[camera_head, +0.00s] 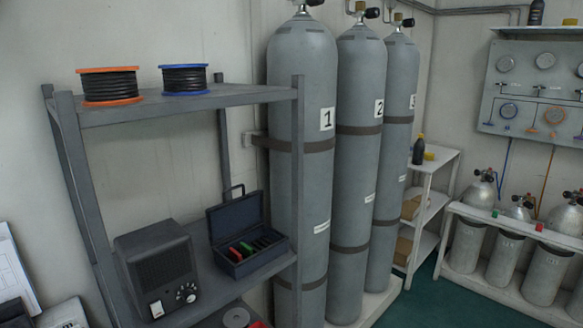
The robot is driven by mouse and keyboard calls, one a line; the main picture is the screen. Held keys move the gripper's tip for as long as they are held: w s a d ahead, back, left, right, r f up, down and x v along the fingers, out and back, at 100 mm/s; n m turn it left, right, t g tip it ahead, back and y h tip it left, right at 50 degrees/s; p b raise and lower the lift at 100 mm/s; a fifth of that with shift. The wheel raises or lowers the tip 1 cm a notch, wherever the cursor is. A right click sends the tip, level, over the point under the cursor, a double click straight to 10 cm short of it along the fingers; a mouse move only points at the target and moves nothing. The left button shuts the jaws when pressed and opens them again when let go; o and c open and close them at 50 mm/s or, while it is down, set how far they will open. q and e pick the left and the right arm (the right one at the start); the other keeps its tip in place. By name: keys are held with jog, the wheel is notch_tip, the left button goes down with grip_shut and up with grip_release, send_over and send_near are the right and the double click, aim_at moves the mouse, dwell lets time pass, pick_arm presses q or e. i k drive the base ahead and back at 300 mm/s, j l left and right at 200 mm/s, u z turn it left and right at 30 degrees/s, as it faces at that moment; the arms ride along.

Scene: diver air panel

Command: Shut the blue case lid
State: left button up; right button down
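The blue case (262,262) sits on the middle shelf of the grey rack, to the right of a dark speaker-like box. Its lid (236,216) stands raised and open at the back, leaning to the left-rear. Neither of my grippers is in view.
The grey rack (200,103) has upright posts close to the case, one at the right front. A dark box with knobs (160,268) stands left of the case. The tall cylinder marked 1 (303,185) stands right behind the rack's right post. An upper shelf with two cable reels is above.

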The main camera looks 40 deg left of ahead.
aim_at(228, 220)
jog(key=i+u, duration=0.35)
jog(key=i+l+u, duration=0.15)
jog(key=i+u, duration=0.15)
jog(key=i+l+u, duration=0.35)
jog(key=i, duration=0.15)
jog(key=j, duration=0.1)
